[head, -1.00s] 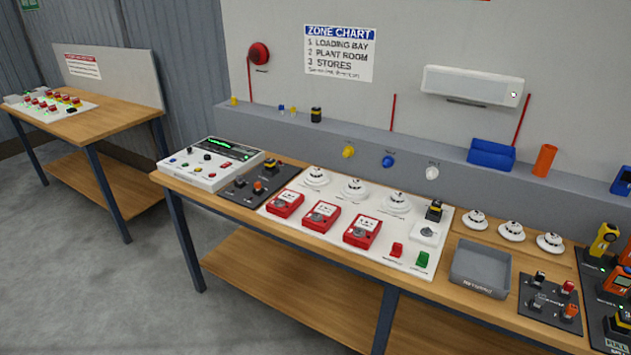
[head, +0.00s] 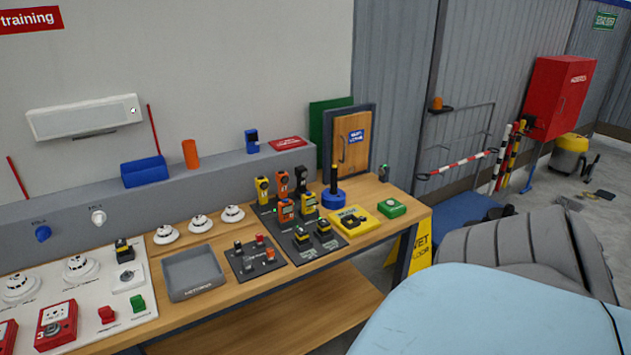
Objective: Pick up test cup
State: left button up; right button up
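No cup is labelled in the head view, so I cannot tell for sure which thing is the test cup. An upright orange cylinder (head: 190,153) stands on the grey ledge behind the bench, just right of a blue open bin (head: 144,172). A small orange cup-like thing (head: 437,103) sits farther back on a dark wall bracket. Neither of my grippers is in view.
The wooden bench (head: 352,254) carries a grey tray (head: 194,290), white detectors, yellow and orange handheld devices and a blue-based stand (head: 334,196). A yellow floor sign (head: 421,249) stands at its right end. Large grey and pale blue shapes fill the lower right.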

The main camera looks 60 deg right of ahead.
aim_at(333, 199)
jog(key=z, duration=2.05)
jog(key=i+l, duration=1.3)
jog(key=l, duration=0.25)
